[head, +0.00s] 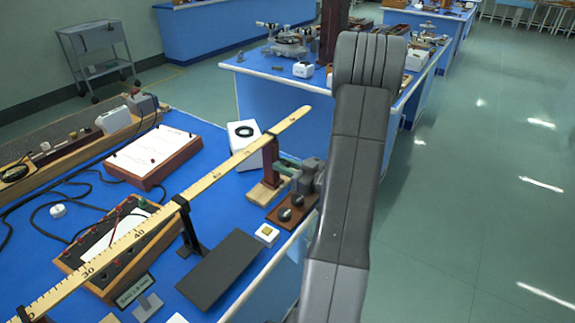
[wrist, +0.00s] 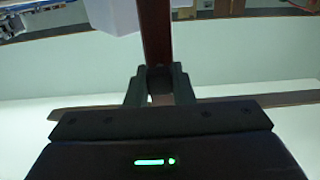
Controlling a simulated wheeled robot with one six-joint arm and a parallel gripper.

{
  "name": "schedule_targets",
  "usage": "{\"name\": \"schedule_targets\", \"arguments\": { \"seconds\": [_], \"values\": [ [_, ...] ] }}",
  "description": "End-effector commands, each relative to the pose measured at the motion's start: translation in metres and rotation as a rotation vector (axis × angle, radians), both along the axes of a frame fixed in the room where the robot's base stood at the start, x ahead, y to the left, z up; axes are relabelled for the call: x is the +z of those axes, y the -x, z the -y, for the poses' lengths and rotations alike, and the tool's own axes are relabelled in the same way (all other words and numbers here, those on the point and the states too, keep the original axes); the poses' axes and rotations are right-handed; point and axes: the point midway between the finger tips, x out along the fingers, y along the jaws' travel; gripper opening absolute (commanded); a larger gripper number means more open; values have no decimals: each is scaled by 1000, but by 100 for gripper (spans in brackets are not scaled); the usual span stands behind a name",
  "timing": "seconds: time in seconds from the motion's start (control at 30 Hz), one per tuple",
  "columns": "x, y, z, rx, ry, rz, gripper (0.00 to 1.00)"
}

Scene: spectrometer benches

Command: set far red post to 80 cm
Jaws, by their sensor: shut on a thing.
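The far red post (head: 270,158) stands upright under the far part of the pale wooden metre stick (head: 222,174), on a light wooden foot (head: 262,192). In the wrist view, the dark red post (wrist: 157,35) runs up between the fingers of my gripper (wrist: 158,88), which are shut on it. In the head view my gripper reaches the post from the right, partly hidden by my arm. The scale marks beside the post are too small to read; 30 and 40 show nearer.
A black post (head: 189,228) supports the stick nearer me. A dark plate (head: 220,270), a small yellow-topped block (head: 267,234) and a brown base with black knobs (head: 291,210) lie near the blue bench's right edge. A white box (head: 243,140) stands behind the stick.

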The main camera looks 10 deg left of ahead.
Motion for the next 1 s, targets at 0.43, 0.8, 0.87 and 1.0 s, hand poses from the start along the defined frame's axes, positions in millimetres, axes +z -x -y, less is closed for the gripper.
{"name": "schedule_targets", "arguments": {
  "seconds": [0.43,0.8,0.87,1.0],
  "values": [
    [0,-1,1,-1,0,1,44],
    [0,12,36,-6,-1,1,44],
    [0,16,45,-6,0,1,44],
    [0,24,65,-6,0,1,44]
  ]
}}
